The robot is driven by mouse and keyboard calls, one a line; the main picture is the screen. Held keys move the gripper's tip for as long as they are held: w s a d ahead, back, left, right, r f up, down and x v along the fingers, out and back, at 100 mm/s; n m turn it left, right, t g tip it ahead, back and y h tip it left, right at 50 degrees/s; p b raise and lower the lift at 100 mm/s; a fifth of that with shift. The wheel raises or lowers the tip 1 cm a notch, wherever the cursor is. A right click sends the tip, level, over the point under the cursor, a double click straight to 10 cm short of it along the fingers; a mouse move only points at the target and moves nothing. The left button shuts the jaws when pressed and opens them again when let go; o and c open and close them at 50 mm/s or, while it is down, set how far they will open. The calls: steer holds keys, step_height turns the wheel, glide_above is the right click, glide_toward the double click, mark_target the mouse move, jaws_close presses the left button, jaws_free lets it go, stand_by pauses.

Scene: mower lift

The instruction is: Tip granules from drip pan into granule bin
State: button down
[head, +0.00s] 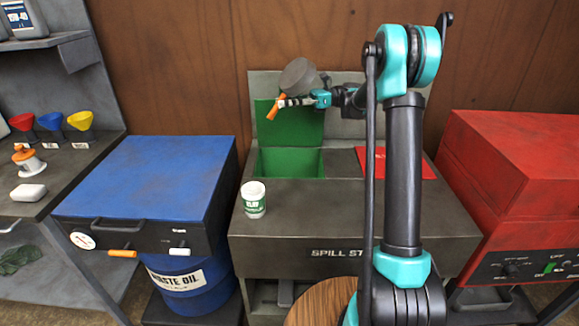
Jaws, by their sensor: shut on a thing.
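The drip pan (298,76) is a dark grey round pan with an orange handle, tipped up steeply on its edge. My gripper (291,101) is shut on its orange handle, which sticks out at the lower left of the fingers. The pan is in the air, above the granule bin in the picture. The granule bin (290,162) is a green-lined opening in the top of the grey spill station. A green panel (301,122), seemingly its raised lid, stands behind it. I cannot see the pan's inside or any granules, and the bin's floor is hidden.
A white cup with a green label (254,199) stands on the station's front left. A red mat (396,163) lies right of the bin, partly behind my arm. A blue-topped waste oil unit (150,185) stands left, a red cabinet (520,170) right.

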steer(key=shift+a+y, duration=0.1)
steer(key=shift+y, duration=0.4)
stand_by(0.3)
steer(key=shift+r, duration=0.1)
steer(key=shift+r+y, duration=0.3)
steer(key=shift+r, duration=0.4)
stand_by(0.5)
